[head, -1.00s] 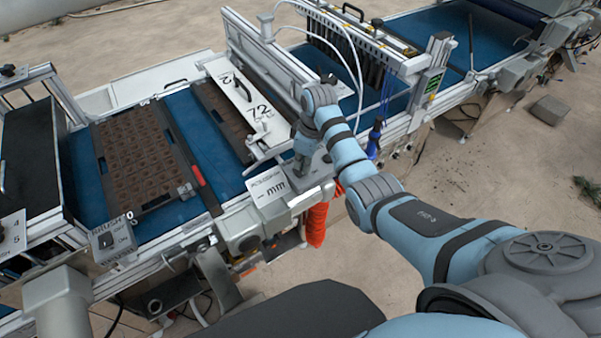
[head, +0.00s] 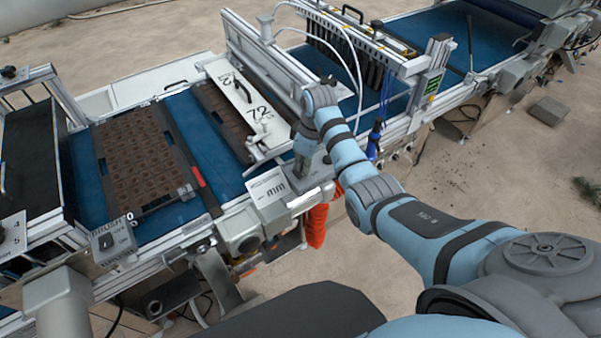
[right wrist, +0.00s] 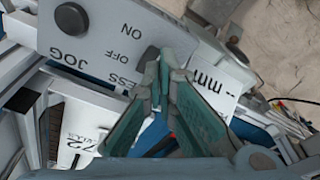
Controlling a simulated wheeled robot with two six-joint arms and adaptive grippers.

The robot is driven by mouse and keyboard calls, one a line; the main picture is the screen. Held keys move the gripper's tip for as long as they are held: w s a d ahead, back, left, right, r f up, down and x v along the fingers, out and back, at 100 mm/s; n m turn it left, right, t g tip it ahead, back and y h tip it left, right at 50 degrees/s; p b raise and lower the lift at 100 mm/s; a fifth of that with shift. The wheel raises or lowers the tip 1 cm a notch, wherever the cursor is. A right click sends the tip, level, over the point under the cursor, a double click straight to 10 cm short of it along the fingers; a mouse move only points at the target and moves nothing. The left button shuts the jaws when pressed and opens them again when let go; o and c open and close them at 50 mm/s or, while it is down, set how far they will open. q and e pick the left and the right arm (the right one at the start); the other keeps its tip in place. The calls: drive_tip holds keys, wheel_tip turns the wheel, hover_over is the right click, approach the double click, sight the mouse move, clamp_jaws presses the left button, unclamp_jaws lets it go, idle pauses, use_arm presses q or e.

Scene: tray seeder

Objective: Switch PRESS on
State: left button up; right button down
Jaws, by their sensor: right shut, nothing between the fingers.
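The PRESS control panel (right wrist: 105,45) is grey and shows in the right wrist view, with ON and OFF marks, the word PRESS partly covered and a JOG mark. A dark switch lever (right wrist: 148,55) sits beside OFF, right at my fingertips. I cannot tell whether they touch. My right gripper (right wrist: 165,72) is shut and empty, pointing at the panel. In the head view my right gripper (head: 303,158) reaches down over the panel, and it hides the switch. My left gripper is not in view.
A white label marked mm (head: 268,190) stands beside the panel. A dark seed tray (head: 140,160) lies on the blue belt (head: 85,185). Another switch box, marked BRUSH (head: 113,240), is at the front left. A dark round button (right wrist: 72,18) is near JOG.

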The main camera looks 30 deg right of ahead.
sight(303, 175)
drive_tip(key=shift+f+b, duration=0.55)
drive_tip(key=shift+f, duration=0.55)
idle(0.6)
wheel_tip(303, 175, up, 3)
drive_tip(key=p, duration=0.2)
drive_tip(key=shift+f+p, duration=0.2)
drive_tip(key=shift+p, duration=0.1)
drive_tip(key=shift+r, duration=2.2)
